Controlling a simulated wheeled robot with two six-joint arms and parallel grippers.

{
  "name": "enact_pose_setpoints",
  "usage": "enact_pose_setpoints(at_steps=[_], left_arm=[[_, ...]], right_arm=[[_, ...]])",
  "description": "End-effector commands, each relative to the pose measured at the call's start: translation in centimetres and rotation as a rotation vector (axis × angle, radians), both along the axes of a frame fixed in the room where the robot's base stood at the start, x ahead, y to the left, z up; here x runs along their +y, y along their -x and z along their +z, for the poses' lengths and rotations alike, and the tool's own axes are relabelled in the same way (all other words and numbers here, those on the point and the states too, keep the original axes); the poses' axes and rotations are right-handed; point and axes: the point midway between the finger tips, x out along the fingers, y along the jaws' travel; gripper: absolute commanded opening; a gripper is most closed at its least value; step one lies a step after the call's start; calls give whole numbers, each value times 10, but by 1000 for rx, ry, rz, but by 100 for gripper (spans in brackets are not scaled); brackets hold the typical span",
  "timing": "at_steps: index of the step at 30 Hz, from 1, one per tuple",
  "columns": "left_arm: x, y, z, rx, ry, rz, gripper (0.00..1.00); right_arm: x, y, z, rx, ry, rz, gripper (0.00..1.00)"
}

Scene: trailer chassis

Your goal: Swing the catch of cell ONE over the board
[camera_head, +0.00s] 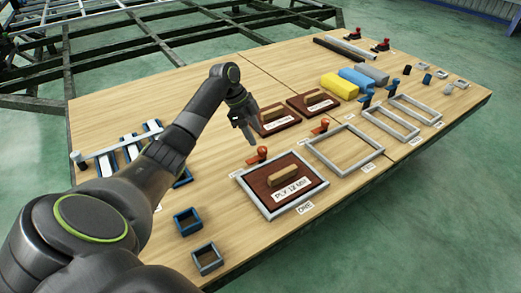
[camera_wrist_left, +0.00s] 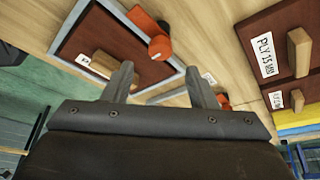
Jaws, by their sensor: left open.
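Cell ONE is a grey frame (camera_head: 243,186) with a dark brown board (camera_head: 263,187) lying inside it. The board has a wooden handle (camera_head: 290,175) and a label reading PLY 12 MM. The orange-red catch (camera_head: 258,156) stands at the frame's back edge. In the left wrist view, the catch (camera_wrist_left: 152,38) shows beside the board (camera_wrist_left: 100,42); how far it overlaps the board is unclear. My left gripper (camera_head: 250,138) is open and empty, above and behind the catch, its fingers pointing down. Its fingers (camera_wrist_left: 160,85) are apart from the catch. My right gripper is not in view.
Neighbouring frames (camera_head: 313,153) with catches run to the right. Two more brown boards (camera_head: 276,121) lie behind the gripper. Yellow, grey and blue blocks (camera_head: 340,86) stand farther back. Two small blue-and-grey boxes (camera_head: 207,259) sit front left. Bare wood lies left of cell ONE.

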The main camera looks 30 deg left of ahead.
Motion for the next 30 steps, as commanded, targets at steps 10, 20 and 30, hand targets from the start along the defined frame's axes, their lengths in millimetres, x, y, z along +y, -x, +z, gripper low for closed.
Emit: enact_pose_setpoints(at_steps=[10,20,30], left_arm=[[-19,-8,-52,0,0,1,52],[-22,-9,-57,0,0,0,52],[-22,-9,-56,0,0,0,17]], right_arm=[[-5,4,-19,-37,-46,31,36],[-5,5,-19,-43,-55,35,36],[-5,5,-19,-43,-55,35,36]])
